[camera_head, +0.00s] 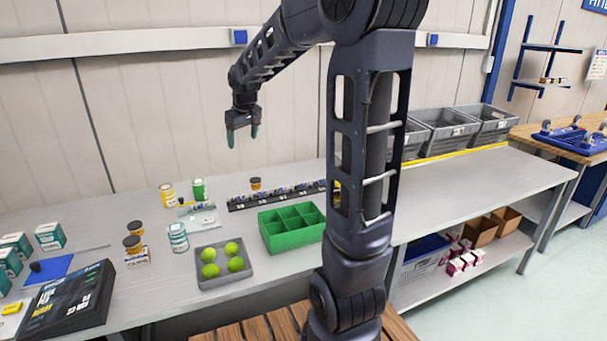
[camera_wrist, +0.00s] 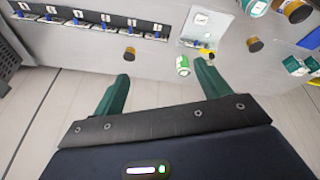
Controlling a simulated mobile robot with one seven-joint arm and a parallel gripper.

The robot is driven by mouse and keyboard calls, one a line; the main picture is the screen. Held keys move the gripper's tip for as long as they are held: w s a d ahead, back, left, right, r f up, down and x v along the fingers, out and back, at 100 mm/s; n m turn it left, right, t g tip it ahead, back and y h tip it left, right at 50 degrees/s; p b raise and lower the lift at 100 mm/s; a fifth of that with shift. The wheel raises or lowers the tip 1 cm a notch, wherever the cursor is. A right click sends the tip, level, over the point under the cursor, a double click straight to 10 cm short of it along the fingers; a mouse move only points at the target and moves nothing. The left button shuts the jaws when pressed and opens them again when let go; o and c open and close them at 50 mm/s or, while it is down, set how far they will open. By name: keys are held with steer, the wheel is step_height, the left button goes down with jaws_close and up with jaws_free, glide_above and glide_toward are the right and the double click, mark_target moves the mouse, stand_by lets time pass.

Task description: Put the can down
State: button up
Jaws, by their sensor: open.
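Several cans stand on the grey table. A green can (camera_head: 199,190) is at the back, with a yellow can (camera_head: 167,195) to its left. A white and teal can (camera_head: 178,238) stands nearer the front. My gripper (camera_head: 243,135) is raised well above the back of the table, open and empty, pointing down. In the wrist view, its two green fingers are spread apart (camera_wrist: 162,70). The green can (camera_wrist: 183,66) shows beyond them, near the right fingertip, and is not held. The white and teal can (camera_wrist: 255,6) is at the top edge.
A black rack (camera_head: 280,195) lies along the table behind a green divided bin (camera_head: 290,244). A grey tray (camera_head: 225,279) holds several green balls. Grey totes (camera_head: 445,130) line the right back. Bare table shows at the right.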

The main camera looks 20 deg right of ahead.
steer(key=s+d+f+m, duration=0.1)
steer(key=s+d, duration=0.3)
steer(key=s, duration=1.1)
steer(key=s+d+m, duration=0.4)
steer(key=s+d, duration=0.1)
steer(key=s, duration=1)
steer(key=shift+f+t+h, duration=0.3)
steer(key=shift+f, duration=0.1)
steer(key=shift+o, duration=0.3)
steer(key=shift+w, duration=0.1)
